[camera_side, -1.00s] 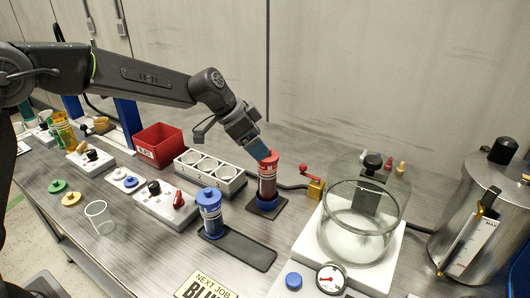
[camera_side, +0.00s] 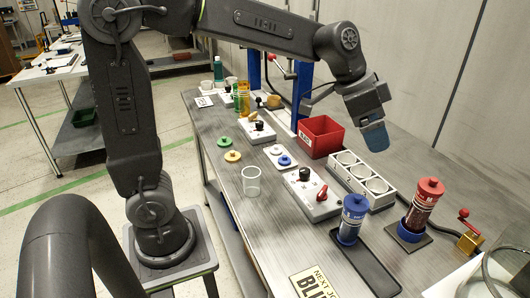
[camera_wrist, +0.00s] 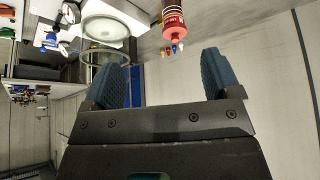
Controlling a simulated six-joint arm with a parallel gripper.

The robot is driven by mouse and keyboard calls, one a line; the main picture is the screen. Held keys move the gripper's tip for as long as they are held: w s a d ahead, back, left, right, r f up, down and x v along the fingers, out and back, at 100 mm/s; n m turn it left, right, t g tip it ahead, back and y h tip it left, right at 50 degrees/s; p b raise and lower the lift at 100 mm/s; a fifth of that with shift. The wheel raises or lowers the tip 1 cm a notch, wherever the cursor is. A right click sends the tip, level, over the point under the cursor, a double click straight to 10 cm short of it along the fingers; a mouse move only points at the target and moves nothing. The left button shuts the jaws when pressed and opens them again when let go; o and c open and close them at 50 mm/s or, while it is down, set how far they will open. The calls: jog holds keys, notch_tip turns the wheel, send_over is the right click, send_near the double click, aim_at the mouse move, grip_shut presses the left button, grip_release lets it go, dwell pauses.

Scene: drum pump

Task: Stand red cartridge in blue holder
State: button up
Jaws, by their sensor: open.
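The red cartridge (camera_side: 424,206), with a red cap and a darker, see-through body, stands in the blue holder (camera_side: 409,234). The holder is a blue ring on a dark square plate at the right of the side view. The cartridge's foot is inside the ring; its lean in the picture matches the wide-angle view, so I cannot tell any tilt. My gripper (camera_side: 375,136) is up and to the left of the cartridge, clear of it. In the wrist view, my gripper (camera_wrist: 160,80) has its blue fingers wide apart and empty, with the red cartridge (camera_wrist: 173,25) beyond them at the top edge.
A blue cartridge (camera_side: 351,219) stands on a black tray (camera_side: 371,268) left of the holder. A white block with round wells (camera_side: 361,178), a red bin (camera_side: 321,136) and a switch box (camera_side: 313,197) are nearby. A brass block with a red crank (camera_side: 470,240) stands to the right.

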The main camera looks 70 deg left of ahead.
jog(key=s+a+f+n+y, duration=0.1)
jog(key=s+a+f+n, duration=0.1)
jog(key=s, duration=0.8)
jog(key=s+a+f+n+y, duration=0.2)
jog(key=s+a+n, duration=0.1)
jog(key=s, duration=0.7)
jog(key=shift+s+a+n+t, duration=0.25)
jog(key=shift+n+t, duration=0.15)
jog(key=shift+n, duration=0.2)
